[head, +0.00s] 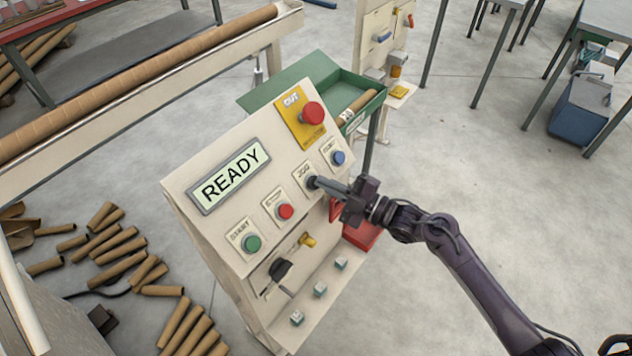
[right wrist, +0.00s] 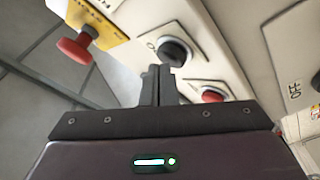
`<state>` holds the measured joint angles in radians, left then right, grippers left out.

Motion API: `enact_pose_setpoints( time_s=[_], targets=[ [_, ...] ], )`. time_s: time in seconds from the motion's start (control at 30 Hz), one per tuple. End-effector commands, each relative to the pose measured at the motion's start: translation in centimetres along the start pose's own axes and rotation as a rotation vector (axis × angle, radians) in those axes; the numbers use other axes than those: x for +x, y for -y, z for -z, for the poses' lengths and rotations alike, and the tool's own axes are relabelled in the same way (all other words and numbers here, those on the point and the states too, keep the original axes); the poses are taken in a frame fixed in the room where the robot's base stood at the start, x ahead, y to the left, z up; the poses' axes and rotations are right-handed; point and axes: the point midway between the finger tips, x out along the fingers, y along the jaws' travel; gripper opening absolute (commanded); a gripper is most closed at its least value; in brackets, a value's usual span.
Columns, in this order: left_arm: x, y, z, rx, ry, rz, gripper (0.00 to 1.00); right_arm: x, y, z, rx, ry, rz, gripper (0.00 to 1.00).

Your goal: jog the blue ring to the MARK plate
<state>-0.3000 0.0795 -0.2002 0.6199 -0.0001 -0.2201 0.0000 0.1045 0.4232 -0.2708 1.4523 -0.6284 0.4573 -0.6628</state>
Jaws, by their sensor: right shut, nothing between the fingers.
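The cream control panel (head: 200,165) stands in the middle of the head view, with a display (head: 230,176) reading READY. My right gripper (head: 318,184) is shut and empty, its fingertips at the black jog button (head: 311,182). In the right wrist view the shut fingers (right wrist: 158,72) point at the black button (right wrist: 174,52); I cannot tell whether they touch or press it. The long brown tube (head: 150,82) lies along the winder at upper left. I cannot make out the blue ring or the MARK plate. My left gripper is out of view.
Around the jog button are a blue button (head: 338,158), a red button (head: 286,211), a green button (head: 252,243) and a red mushroom button (head: 312,113) on yellow. A green tray (head: 372,108) is behind the panel. Loose cardboard tubes (head: 120,260) lie at left.

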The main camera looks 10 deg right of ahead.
Motion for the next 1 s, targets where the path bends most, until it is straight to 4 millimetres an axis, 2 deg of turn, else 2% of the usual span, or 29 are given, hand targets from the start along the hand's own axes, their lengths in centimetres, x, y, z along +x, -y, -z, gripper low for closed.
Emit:
enact_pose_setpoints(
  time_s=[0.53,1.0],
  targets=[
    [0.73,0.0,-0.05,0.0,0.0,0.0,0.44,0.43,0.36,-0.38,0.0,0.001,0.0,0.0],
    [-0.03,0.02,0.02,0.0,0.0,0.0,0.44,-0.04,-0.15,0.08,0.0,0.002,0.001,0.0]
  ],
)
